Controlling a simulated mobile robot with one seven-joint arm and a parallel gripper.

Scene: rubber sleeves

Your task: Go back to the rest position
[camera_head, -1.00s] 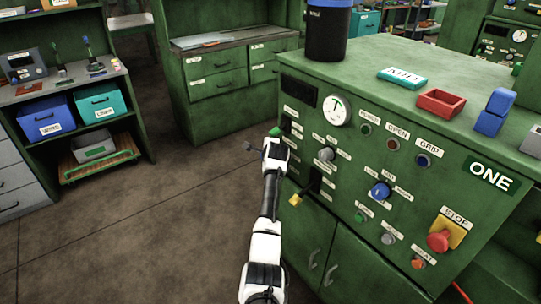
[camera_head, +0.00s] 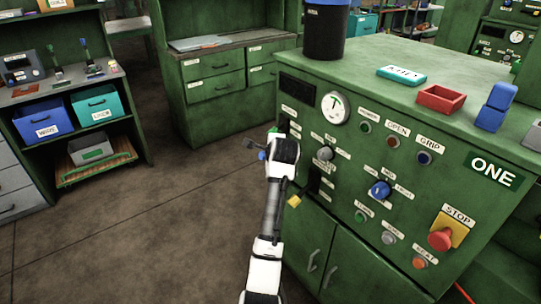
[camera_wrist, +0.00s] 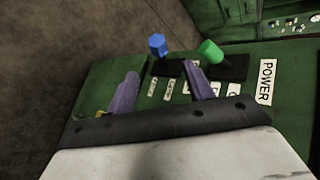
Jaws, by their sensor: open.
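My gripper (camera_head: 254,144) is beside the left edge of the green machine's control panel (camera_head: 345,175), small and partly hidden by my wrist in the head view. In the wrist view its two purple fingers (camera_wrist: 160,84) stand apart with nothing held between them. Beyond the fingertips a blue knob (camera_wrist: 157,44) and a green knob (camera_wrist: 210,51) stick out by a dark slot. I cannot tell whether a finger touches the green knob. A yellow-tipped lever (camera_head: 295,201) sticks out of the panel below my wrist.
A red stop button (camera_head: 442,239) juts from the panel. The floor (camera_head: 150,230) left of my arm is clear.

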